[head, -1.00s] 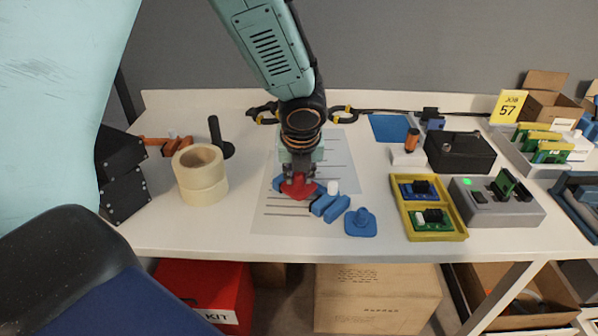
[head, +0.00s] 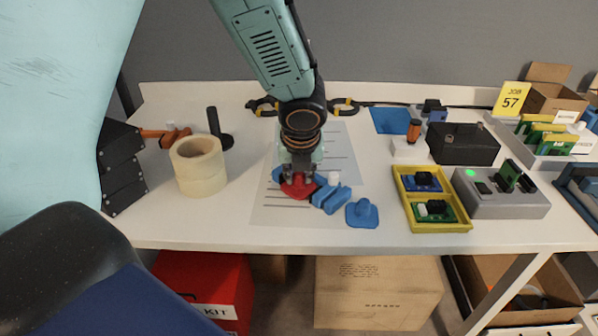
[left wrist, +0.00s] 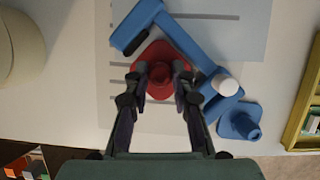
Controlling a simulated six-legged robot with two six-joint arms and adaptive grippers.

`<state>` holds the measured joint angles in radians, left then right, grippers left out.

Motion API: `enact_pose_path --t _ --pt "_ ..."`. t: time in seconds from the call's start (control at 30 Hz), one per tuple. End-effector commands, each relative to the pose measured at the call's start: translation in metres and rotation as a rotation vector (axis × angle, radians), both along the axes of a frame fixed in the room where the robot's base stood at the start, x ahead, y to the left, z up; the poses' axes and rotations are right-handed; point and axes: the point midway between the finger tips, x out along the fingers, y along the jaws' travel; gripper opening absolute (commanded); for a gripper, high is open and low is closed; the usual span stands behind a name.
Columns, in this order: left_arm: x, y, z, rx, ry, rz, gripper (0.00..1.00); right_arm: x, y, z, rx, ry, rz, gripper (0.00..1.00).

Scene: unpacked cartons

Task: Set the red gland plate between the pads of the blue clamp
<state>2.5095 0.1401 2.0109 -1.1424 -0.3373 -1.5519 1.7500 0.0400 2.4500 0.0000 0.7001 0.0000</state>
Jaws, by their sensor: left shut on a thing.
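The red gland plate (head: 298,188) has a round upright knob, seen from above in the left wrist view (left wrist: 155,84). My left gripper (head: 298,178) is shut on that knob, one finger on each side. The blue clamp (head: 332,196) lies on the paper sheet. In the left wrist view the clamp (left wrist: 192,42) is an open bracket, with a dark pad on one arm and a white knob on the other. The plate lies in the bracket's opening, between its arms. I cannot tell if it touches the pads or the sheet. My right gripper is out of view.
A blue plate with a knob (head: 362,213) sits right of the clamp. Tan tape rolls (head: 198,167) stand left. A yellow tray (head: 408,212) and a grey device (head: 500,200) are right. The paper sheet (head: 285,213) is bare near the front edge.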

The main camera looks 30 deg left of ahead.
Motion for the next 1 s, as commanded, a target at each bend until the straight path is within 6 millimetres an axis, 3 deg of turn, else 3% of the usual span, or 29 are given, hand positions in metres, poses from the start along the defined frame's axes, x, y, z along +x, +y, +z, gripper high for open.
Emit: enact_pose_path --t 0.33,0.37,0.67,1.0 --pt "0.0001 0.0000 -0.0099 0.000 0.000 -0.001 0.00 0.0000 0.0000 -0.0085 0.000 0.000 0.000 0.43" --pt "0.0002 0.0000 -0.0100 0.000 0.000 -0.001 0.25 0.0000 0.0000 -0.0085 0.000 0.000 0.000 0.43" --pt "0.0002 0.0000 -0.0087 0.001 -0.001 0.000 0.50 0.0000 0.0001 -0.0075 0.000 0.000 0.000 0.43" --pt "0.0000 0.0000 -0.0089 0.000 0.000 0.000 0.51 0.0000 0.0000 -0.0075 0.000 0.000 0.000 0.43"
